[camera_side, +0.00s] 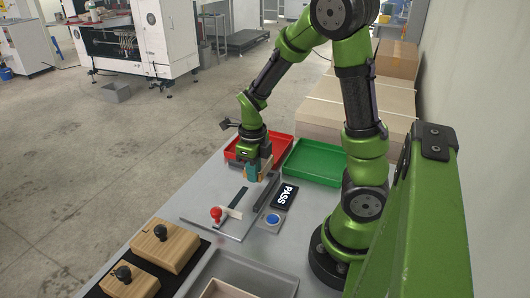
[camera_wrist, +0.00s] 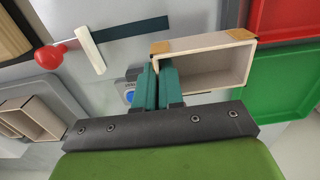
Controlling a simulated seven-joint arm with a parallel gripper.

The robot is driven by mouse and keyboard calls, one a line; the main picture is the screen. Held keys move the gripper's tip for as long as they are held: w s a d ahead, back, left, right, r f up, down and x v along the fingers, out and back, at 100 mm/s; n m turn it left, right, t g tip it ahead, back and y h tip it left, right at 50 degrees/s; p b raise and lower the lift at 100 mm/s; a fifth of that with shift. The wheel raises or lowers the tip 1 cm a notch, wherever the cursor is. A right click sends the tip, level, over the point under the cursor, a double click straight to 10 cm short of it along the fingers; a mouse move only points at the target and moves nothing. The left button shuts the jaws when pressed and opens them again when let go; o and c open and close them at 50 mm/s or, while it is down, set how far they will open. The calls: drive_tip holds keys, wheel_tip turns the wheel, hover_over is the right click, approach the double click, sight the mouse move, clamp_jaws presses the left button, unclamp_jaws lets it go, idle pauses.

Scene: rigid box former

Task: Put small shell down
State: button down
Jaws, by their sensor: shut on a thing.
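My gripper (camera_wrist: 160,78) has its two teal fingers shut on one wall of the small shell (camera_wrist: 196,43), an open pale box with tan patches at two corners. In the wrist view the shell extends to the right of the fingers with its hollow inside showing. In the side view my gripper (camera_side: 252,174) is over the far part of the table, in front of the red tray. The shell (camera_side: 266,165) is mostly hidden there by the gripper. It appears raised above the table, but the exact gap cannot be told.
A red tray (camera_side: 229,152) and green tray (camera_side: 314,179) stand at the back. A plate carries a red-knobbed toggle clamp (camera_side: 216,214). A PASS sign (camera_side: 286,196) and blue button (camera_side: 272,219) lie right. Knobbed wooden blocks (camera_side: 178,240) and a grey tray (camera_side: 270,281) holding another shell are nearer.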

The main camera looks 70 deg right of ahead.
sight(307, 166)
drive_tip(key=r, duration=0.4)
drive_tip(key=shift+d+r, duration=0.15)
drive_tip(key=shift+d, duration=0.05)
drive_tip(key=shift+s+d+r+m, duration=0.1)
drive_tip(key=shift+s+d+m, duration=0.3)
drive_tip(key=shift+d, duration=0.3)
drive_tip(key=s+d+f+m, duration=0.1)
drive_tip(key=s+d+m, duration=0.35)
drive_tip(key=d, duration=0.35)
drive_tip(key=s+d+f+m, duration=0.1)
drive_tip(key=s+d+m, duration=0.35)
drive_tip(key=d, duration=0.45)
drive_tip(key=shift+n, duration=0.4)
wheel_tip(307, 166, down, 8)
drive_tip(key=shift+d+r, duration=0.1)
drive_tip(key=shift+r, duration=0.15)
drive_tip(key=shift+f, duration=0.15)
drive_tip(key=c, duration=1.3)
unclamp_jaws()
drive_tip(key=shift+o, duration=0.2)
drive_tip(key=shift+w, duration=0.1)
